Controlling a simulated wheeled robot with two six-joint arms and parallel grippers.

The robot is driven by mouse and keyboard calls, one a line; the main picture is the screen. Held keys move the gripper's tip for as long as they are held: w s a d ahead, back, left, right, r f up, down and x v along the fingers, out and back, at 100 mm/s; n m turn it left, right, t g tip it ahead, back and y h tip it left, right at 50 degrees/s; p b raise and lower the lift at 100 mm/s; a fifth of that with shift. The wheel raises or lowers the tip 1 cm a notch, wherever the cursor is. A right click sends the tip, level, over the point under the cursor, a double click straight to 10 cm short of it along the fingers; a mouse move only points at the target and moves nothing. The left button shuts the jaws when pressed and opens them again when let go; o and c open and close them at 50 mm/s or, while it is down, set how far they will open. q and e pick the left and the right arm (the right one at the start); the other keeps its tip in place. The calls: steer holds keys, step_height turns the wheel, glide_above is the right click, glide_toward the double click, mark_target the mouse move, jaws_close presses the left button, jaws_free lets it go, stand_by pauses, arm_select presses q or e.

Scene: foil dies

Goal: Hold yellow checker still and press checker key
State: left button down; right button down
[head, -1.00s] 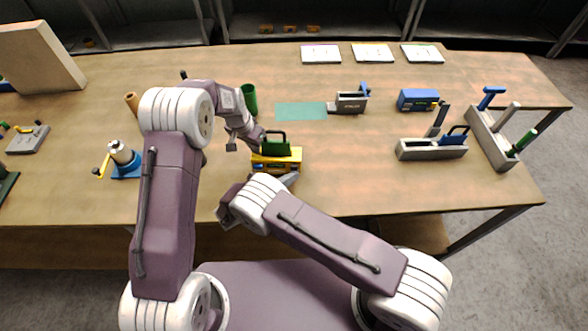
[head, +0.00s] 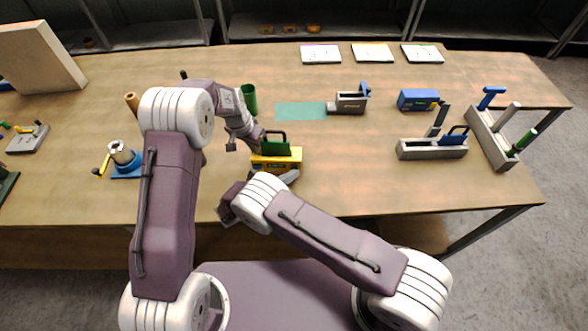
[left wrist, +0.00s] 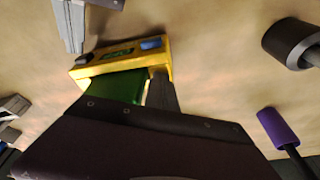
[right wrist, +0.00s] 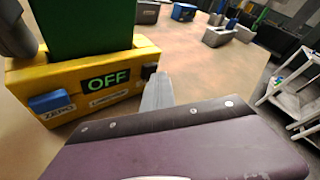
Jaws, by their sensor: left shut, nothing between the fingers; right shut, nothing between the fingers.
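The yellow checker (head: 276,161) stands near the table's front edge with a green die (head: 276,147) upright in it. In the right wrist view the checker (right wrist: 100,68) has a display (right wrist: 106,81) reading OFF. A blue button (right wrist: 50,102) labelled ZERO is at its left, a dark button (right wrist: 149,71) at its right. My left gripper (head: 263,146) is shut and empty at the checker's left rear, close to the die; contact is unclear. My right gripper (head: 291,177) is shut and empty in front of the checker's right end. Its finger (right wrist: 157,88) appears beside the dark button; touching is unclear.
A green cup (head: 249,98) and teal mat (head: 301,111) lie behind the checker. A blue-based tool (head: 125,160) stands left. A grey holder (head: 432,149), blue box (head: 418,99) and rack (head: 490,138) stand right.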

steer(key=shift+s, duration=0.85)
arm_select(q)
steer(key=shift+f, duration=0.1)
arm_select(e)
steer(key=shift+s+a, duration=0.15)
steer(key=shift+s, duration=1.35)
steer(key=shift+s+a, duration=0.15)
steer(key=shift+s, duration=1.35)
